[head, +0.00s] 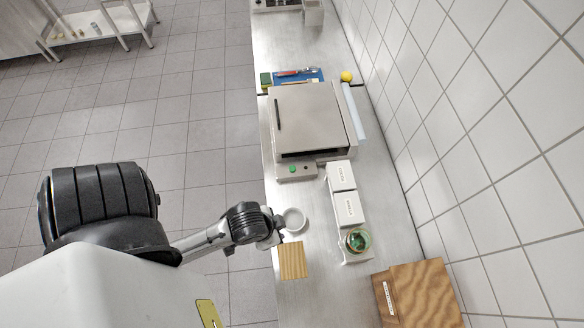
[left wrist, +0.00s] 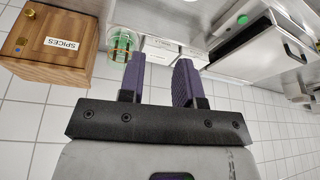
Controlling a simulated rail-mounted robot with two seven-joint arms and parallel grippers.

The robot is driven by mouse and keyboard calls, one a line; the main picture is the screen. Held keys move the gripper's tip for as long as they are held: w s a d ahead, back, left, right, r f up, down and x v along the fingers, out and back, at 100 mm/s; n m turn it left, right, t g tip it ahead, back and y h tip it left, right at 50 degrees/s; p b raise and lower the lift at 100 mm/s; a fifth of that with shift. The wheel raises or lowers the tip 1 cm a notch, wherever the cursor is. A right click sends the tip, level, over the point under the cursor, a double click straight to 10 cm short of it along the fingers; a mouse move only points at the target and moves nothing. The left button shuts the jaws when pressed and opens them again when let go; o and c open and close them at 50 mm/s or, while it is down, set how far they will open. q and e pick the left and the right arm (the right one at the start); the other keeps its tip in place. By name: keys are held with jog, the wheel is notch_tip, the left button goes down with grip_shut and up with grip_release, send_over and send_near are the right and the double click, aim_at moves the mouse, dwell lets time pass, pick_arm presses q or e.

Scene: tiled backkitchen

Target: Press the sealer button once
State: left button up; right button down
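The sealer (head: 308,115) is a grey metal box with a flat lid on the counter. Its green button (head: 292,169) is on a small panel at its near left corner. In the left wrist view the sealer (left wrist: 265,55) appears upside down at the upper right, with the green button (left wrist: 242,19) near the top. My left gripper (head: 280,228) is above the counter's left edge, nearer than the sealer and apart from the button. In the left wrist view its two purple fingers (left wrist: 161,78) are spread with nothing between them. My right gripper is not in view.
A white bowl (head: 294,219) and a striped wooden block (head: 292,260) are close to my left gripper. White boxes (head: 347,208), a green-filled jar (head: 357,241) and a wooden spices box (head: 420,294) line the wall side. A yellow ball (head: 346,76) lies beyond.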

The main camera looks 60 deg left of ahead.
pick_arm(q)
jog(key=shift+d, duration=0.1)
grip_shut()
jog(key=shift+a, duration=0.2)
jog(key=shift+d, duration=0.15)
dwell(0.9)
